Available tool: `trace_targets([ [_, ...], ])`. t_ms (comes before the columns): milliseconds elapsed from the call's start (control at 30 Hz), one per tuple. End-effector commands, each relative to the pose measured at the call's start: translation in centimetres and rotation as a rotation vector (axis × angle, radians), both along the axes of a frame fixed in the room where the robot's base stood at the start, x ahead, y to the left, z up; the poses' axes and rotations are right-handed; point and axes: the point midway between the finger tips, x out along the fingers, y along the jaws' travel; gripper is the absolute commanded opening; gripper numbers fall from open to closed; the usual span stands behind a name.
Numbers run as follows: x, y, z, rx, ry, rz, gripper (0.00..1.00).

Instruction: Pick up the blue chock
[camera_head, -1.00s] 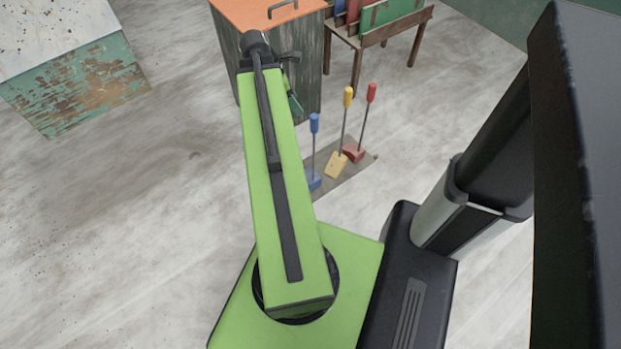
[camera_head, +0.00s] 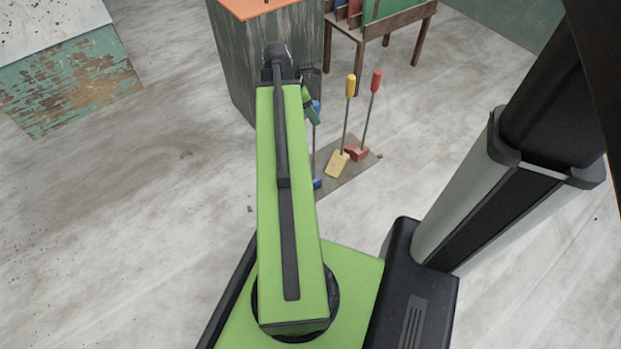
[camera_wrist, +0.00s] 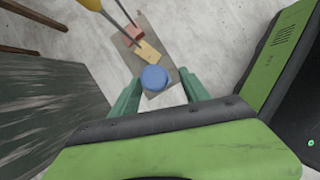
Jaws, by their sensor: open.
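The blue chock (camera_head: 317,182) stands on a brown board on the floor, with an upright rod topped by a blue grip. In the head view my arm and gripper partly hide it. In the wrist view the round blue grip (camera_wrist: 155,78) is seen from above, between the two green fingers and covering what lies beneath. My gripper (camera_wrist: 160,79) is open, with a finger on either side of the grip. I cannot tell how far above the grip it is. In the head view the gripper (camera_head: 309,106) shows as a green finger beside the grip.
A yellow chock (camera_head: 337,164) and a red chock (camera_head: 357,152) with similar upright handles stand close right on the same board (camera_head: 340,184). A grey cabinet (camera_head: 243,75) with an orange top stands behind my arm. A wooden rack (camera_head: 400,28) stands behind.

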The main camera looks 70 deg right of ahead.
Motion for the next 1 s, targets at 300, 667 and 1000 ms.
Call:
trace_targets([
  [300, -0.8, -0.8, -2.5, 0.0, 0.0, 0.0, 0.54],
  [667, -0.8, -0.7, -2.5, 0.0, 0.0, 0.0, 0.14],
  [1000, -0.7, -0.7, -2.5, 0.001, 0.001, 0.001, 0.0],
])
